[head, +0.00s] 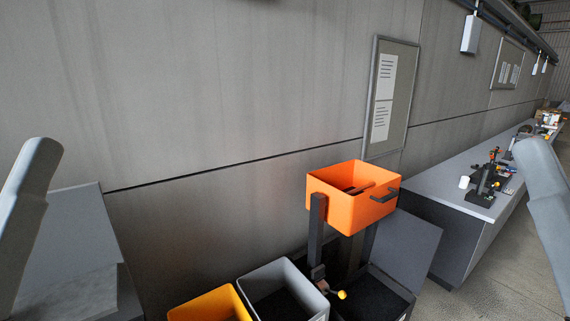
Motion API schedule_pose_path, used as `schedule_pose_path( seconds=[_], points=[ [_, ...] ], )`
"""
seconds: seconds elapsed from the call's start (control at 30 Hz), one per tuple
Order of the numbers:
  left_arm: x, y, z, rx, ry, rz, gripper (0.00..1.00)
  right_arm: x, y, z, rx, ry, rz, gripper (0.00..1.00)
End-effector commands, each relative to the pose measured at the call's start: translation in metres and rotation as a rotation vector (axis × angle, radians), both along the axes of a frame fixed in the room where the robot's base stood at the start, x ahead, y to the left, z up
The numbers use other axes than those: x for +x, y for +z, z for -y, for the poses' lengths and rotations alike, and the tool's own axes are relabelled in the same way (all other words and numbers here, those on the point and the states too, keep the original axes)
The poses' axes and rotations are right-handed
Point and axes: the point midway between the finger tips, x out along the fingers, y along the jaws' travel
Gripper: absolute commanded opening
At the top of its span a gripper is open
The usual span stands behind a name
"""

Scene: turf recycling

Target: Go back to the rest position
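My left arm comes in at the left edge of the head view and my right arm at the right edge. Only pale grey arm links show; neither gripper is in the picture. An orange bin (331,206) stands raised on dark posts right of the centre. It has a dark handle on its right side, and something brownish lies inside.
Below stand a yellow bin (180,313), a grey bin (245,287) and a dark bin (403,308). A yellow-knobbed lever (341,295) sits between them. A long workbench (445,183) with equipment runs along the right. A grey wall (220,90) with notice boards is behind.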

Motion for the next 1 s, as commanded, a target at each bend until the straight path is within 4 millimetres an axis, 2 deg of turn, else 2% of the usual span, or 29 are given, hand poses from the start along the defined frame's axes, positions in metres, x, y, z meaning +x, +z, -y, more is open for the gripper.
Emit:
schedule_pose_path(
  seconds=[0.03,0.2,0.3,0.4,0.53,1.0],
  points=[
    [0.0,0.053,0.0,0.001,0.001,-0.001,0.63,0.0,0.053,0.0,0.0,0.0,-0.001,0.5],
    [0.001,0.134,0.0,0.001,0.002,-0.003,0.63,0.0,0.135,0.0,0.0,0.0,-0.001,0.5],
    [0.001,0.176,0.0,0.001,0.002,-0.003,0.63,0.0,0.177,0.0,0.0,0.0,-0.001,0.5],
    [0.001,0.204,0.0,0.002,0.003,-0.004,0.63,0.0,0.204,0.0,0.0,0.0,-0.001,0.5],
    [0.001,0.218,0.0,0.002,0.003,-0.004,0.63,0.0,0.218,0.0,0.0,0.0,-0.002,0.5],
    [0.001,0.214,0.0,0.002,0.003,-0.004,0.63,0.0,0.215,0.0,0.0,0.0,-0.002,0.5]
  ],
)
